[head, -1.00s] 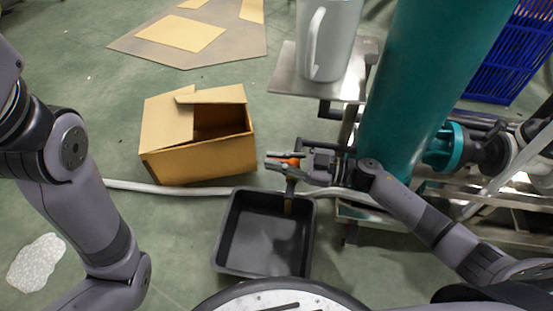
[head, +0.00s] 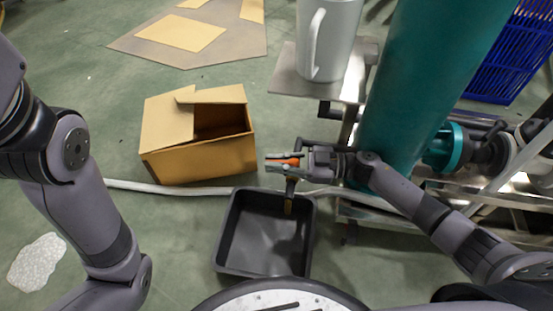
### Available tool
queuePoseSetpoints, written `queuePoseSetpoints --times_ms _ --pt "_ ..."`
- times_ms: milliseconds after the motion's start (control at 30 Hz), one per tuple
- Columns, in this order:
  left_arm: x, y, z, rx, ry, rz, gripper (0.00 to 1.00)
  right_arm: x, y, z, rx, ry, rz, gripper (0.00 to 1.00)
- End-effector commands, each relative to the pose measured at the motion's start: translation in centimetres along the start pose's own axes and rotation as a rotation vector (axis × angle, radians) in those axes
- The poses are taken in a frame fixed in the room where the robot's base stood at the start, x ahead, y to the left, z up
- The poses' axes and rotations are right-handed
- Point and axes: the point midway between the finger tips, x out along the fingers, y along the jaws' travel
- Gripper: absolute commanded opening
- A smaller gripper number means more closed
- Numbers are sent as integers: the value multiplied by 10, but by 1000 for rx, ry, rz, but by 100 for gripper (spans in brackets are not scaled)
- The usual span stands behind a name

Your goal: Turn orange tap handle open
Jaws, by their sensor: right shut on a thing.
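The orange tap handle (head: 292,162) shows as a small orange strip at the end of the pipe, above the far right part of a black tub. My right gripper (head: 281,163) reaches in from the right and is shut on the handle, its fingers on either side of it. The brass-coloured tap spout (head: 290,195) hangs below the gripper, over the tub. Most of the tap body is hidden by the gripper. My left arm is at the left, and its gripper is out of the picture.
The black tub (head: 232,235) stands on the floor below the tap. An open cardboard box (head: 205,158) is to its upper left. A green cylinder (head: 425,70) and a metal shelf with a grey jug (head: 330,40) are at the right. A white puddle-like patch (head: 38,262) lies at lower left.

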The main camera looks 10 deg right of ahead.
Motion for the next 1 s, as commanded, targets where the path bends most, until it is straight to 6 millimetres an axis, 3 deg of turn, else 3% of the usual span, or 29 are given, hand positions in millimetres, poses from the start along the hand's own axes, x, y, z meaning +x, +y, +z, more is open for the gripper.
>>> queuePoseSetpoints --times_ms 267,300,600,1000 --pt "-2 0 1 0 -5 -2 0 0 -1 1 1 0 -5 0" --pt "-2 0 1 0 -5 -2 0 0 -1 1 1 0 -5 13" --pt "-1 0 0 0 -2 0 0 0 0 0 1 0 -5 32" --pt "0 0 0 1 2 2 0 -1 2 -10 -3 0 -6 32"
